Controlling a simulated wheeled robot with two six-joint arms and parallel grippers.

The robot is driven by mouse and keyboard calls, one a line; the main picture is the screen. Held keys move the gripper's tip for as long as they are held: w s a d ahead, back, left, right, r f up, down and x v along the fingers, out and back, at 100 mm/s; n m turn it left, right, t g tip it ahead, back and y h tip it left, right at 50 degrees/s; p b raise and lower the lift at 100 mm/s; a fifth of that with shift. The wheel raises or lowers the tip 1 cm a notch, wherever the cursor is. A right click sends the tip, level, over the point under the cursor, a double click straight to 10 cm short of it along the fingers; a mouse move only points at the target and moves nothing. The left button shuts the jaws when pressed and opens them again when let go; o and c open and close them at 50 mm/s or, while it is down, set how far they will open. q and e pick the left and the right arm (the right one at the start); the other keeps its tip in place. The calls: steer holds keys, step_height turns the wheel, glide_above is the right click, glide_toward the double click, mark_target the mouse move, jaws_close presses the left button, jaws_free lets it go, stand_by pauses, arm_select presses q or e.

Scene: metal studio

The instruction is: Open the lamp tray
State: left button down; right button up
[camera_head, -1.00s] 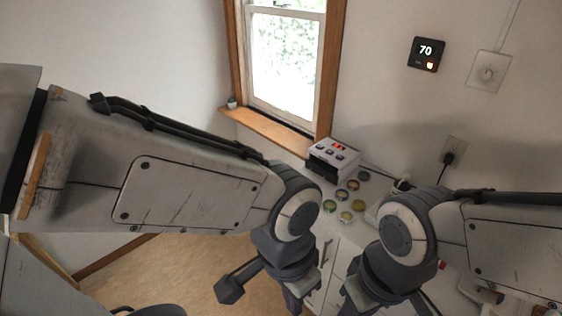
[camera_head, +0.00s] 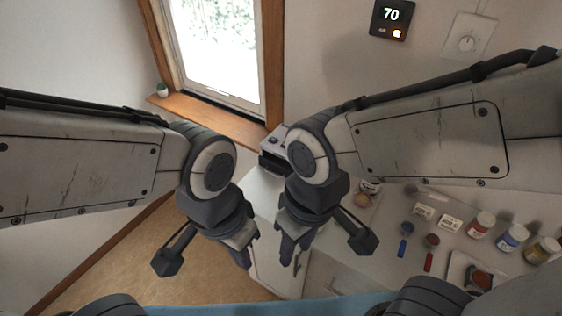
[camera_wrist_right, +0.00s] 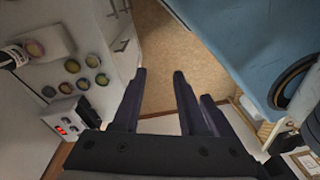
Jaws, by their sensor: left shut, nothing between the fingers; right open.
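A small white box-like device with a dark front slot (camera_head: 272,158), seemingly the lamp with its tray, stands on the counter below the window, partly hidden behind my right arm. In the right wrist view the device (camera_wrist_right: 68,122) shows at lower left with red lit digits; whether its tray is out I cannot tell. My right gripper (camera_head: 294,254) is open and empty, pointing down in front of the device; its fingers also show in the right wrist view (camera_wrist_right: 160,85). My left gripper (camera_head: 243,260) is shut and empty, to the left of the right one, apart from the device.
Several small round pots (camera_wrist_right: 72,66) sit by the device. On the counter at right are bottles (camera_head: 512,236), a blue-handled tool (camera_head: 404,240), a red-handled tool (camera_head: 430,252) and a small tray (camera_head: 452,272). The cabinet (camera_head: 282,262) is below. The floor (camera_head: 185,240) looks clear.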

steer(key=w+a, duration=0.2)
steer(key=w, duration=0.6)
steer(key=n+t+h+b, duration=0.2)
steer(key=n+b, duration=0.1)
steer(key=n, duration=0.1)
glide_above(275, 171)
steer(key=s+a, duration=0.1)
steer(key=s, duration=0.5)
step_height(275, 171, down, 14)
steer(key=f+p, duration=0.1)
steer(key=f, duration=0.2)
steer(key=w+f+p, duration=0.1)
steer(key=f, duration=0.3)
steer(key=d+f+p, duration=0.1)
steer(key=f, duration=0.2)
steer(key=shift+w+f, duration=0.2)
steer(key=shift+w, duration=0.1)
arm_select(q)
steer(key=shift+w+d, duration=0.2)
steer(key=shift+w, duration=0.3)
arm_select(e)
jaws_close()
steer(key=shift+a, duration=0.1)
